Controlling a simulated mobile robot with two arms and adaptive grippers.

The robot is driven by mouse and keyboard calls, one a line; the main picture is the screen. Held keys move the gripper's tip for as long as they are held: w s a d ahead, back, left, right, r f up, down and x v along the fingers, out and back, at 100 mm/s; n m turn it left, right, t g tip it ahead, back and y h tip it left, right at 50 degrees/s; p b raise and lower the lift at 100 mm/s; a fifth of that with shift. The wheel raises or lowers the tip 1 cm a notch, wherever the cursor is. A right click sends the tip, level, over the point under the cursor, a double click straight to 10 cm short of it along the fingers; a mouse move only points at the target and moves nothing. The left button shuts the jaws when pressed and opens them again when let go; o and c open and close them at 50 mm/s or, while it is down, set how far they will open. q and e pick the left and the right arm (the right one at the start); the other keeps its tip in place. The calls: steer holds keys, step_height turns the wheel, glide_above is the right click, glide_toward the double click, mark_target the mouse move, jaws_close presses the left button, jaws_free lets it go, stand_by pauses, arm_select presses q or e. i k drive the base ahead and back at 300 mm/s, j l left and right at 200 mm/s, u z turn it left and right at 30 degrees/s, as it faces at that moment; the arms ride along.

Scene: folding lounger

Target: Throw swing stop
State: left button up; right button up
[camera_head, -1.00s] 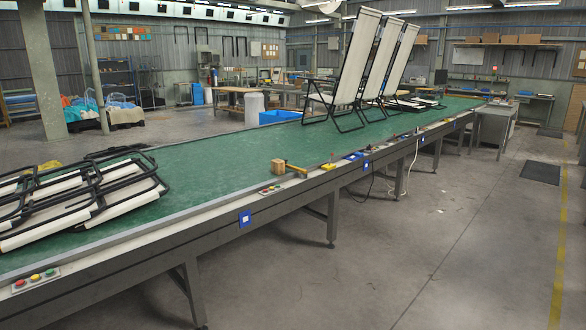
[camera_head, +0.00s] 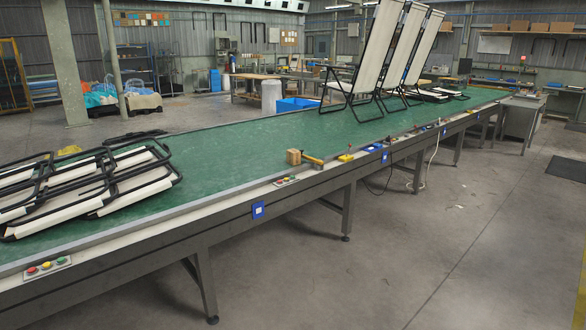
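Several folded loungers (camera_head: 80,185) with black frames and white fabric lie stacked flat at the left end of the green conveyor table (camera_head: 225,160). Unfolded loungers (camera_head: 368,55) stand upright in a row on the far half of the table, their backs tilted. A flat folded piece (camera_head: 445,92) lies on the table behind them. I cannot make out a separate swing stop at this distance. Neither of my grippers shows in the head view.
A mallet with a wooden head (camera_head: 294,157) lies on the table's front edge. Coloured buttons (camera_head: 48,267) sit on a panel at the near left. A blue bin (camera_head: 297,104) stands behind the table. The floor (camera_head: 440,240) in front is clear.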

mark_target(306, 157)
steer(key=i+l+z, duration=0.1)
steer(key=i+z, duration=0.35)
steer(key=i, duration=2.15)
